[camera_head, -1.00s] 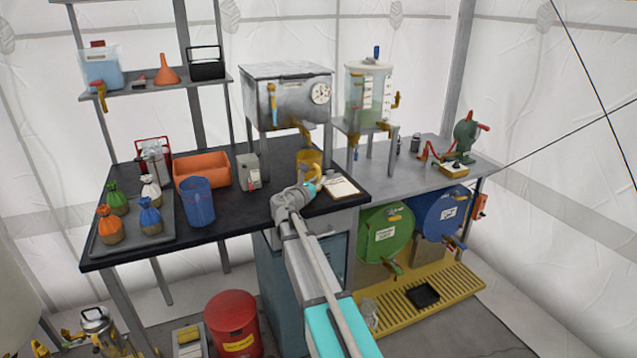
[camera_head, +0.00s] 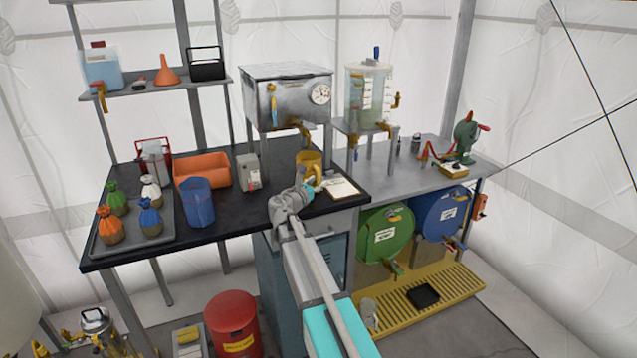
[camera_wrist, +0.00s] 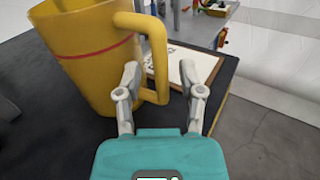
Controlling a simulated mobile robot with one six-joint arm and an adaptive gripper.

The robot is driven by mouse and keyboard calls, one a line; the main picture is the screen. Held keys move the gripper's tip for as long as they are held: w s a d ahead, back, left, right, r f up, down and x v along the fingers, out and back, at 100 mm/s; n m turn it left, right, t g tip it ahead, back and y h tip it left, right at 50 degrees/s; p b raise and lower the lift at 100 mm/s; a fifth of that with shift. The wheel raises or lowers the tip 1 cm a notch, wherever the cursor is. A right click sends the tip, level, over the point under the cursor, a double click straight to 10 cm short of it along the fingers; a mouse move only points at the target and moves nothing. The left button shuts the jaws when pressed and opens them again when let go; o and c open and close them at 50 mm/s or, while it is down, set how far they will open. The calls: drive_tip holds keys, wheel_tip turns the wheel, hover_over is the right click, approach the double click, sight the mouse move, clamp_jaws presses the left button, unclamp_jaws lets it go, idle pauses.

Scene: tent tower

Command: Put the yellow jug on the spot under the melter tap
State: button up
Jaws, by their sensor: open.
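The yellow jug (camera_head: 308,159) stands upright on the black worktop, just below the brass tap (camera_head: 303,128) of the metal melter (camera_head: 285,98) in the head view. Whether it is exactly beneath the spout I cannot tell. The spot itself is not visible. In the wrist view the jug (camera_wrist: 85,55) fills the upper left, with a red line round it and its handle towards me. My gripper (camera_wrist: 160,80) is open, its fingers apart on either side of the handle's outer bar in the picture. I see no grip on it. In the head view my arm partly covers this area.
A clipboard (camera_head: 341,188) lies right of the jug near the worktop edge. A grey box (camera_head: 249,172), an orange bin (camera_head: 202,169) and a blue container (camera_head: 199,203) stand to the left. A tray (camera_head: 105,245) holds several tied bags. A clear tank (camera_head: 367,95) stands right of the melter.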

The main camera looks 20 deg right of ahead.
drive_tip(key=v, duration=1.1)
idle(0.6)
drive_tip(key=s+f+m+g+y, duration=0.6)
drive_tip(key=s+f+m, duration=0.6)
drive_tip(key=m, duration=0.1)
drive_tip(key=s+a+f+m+g+y, duration=0.2)
drive_tip(key=s+a+f+m+y, duration=0.1)
drive_tip(key=s+a+m+y, duration=0.1)
drive_tip(key=s+a+f+m+g+y, duration=0.2)
drive_tip(key=s+a+f+m+y, duration=0.1)
drive_tip(key=s+a+m+y, duration=0.2)
drive_tip(key=s+a+m, duration=0.2)
drive_tip(key=s+a, duration=0.1)
drive_tip(key=s, duration=0.1)
drive_tip(key=shift+a+f+m, duration=0.15)
drive_tip(key=shift+f+m, duration=0.15)
